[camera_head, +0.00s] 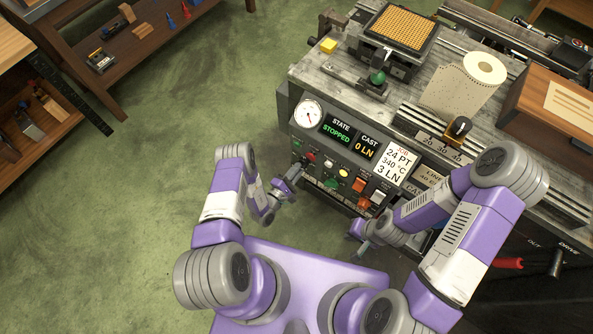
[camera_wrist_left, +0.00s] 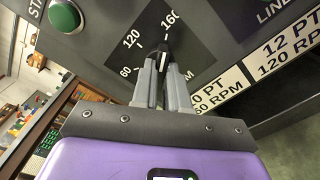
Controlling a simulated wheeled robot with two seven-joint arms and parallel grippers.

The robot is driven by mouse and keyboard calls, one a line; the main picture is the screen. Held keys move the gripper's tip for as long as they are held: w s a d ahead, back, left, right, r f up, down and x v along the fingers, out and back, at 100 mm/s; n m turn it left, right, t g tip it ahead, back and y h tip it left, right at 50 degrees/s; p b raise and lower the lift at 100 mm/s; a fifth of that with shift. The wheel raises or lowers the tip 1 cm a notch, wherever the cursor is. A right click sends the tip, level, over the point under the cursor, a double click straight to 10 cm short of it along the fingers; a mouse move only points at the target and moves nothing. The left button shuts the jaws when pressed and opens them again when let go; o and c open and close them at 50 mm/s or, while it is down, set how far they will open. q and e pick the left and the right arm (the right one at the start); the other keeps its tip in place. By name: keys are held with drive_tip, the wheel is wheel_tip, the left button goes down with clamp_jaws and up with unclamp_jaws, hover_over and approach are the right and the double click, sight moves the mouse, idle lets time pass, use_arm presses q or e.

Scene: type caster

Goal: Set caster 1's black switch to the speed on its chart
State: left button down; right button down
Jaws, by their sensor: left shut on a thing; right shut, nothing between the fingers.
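The black switch (camera_wrist_left: 163,57) sits on a dark dial plate (camera_wrist_left: 190,42) in the left wrist view. The plate reads 60, 120 and 160. My left gripper (camera_wrist_left: 164,62) is shut on the switch; it also shows in front of the caster panel in the head view (camera_head: 284,190). A white mark on the switch points up, roughly between 120 and 160; its exact setting is unclear. The chart (camera_wrist_left: 285,50) reads 12 PT 120 RPM; another row ends in 60 RPM, partly hidden. My right gripper (camera_head: 360,244) is shut and empty, low before the machine.
The caster panel (camera_head: 335,145) shows STOPPED, CAST 0 LN and a job card (camera_head: 397,162) reading 24 PT, 340 °C, 3 LN. A green button (camera_wrist_left: 65,16) is near the dial. A paper roll (camera_head: 484,68) and wooden box (camera_head: 562,95) are on top. Green floor (camera_head: 150,200) lies open at left.

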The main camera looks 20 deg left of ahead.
use_arm(q)
drive_tip(key=n+b, duration=0.3)
drive_tip(key=n, duration=2)
drive_tip(key=shift+n, duration=0.3)
drive_tip(key=shift+f, duration=0.1)
idle(0.3)
drive_tip(key=c, duration=1.1)
unclamp_jaws()
drive_tip(key=shift+c, duration=0.2)
drive_tip(key=p+v, duration=0.1)
drive_tip(key=v, duration=0.6)
drive_tip(key=shift+s+a+p, duration=0.15)
drive_tip(key=shift+s+p, duration=0.15)
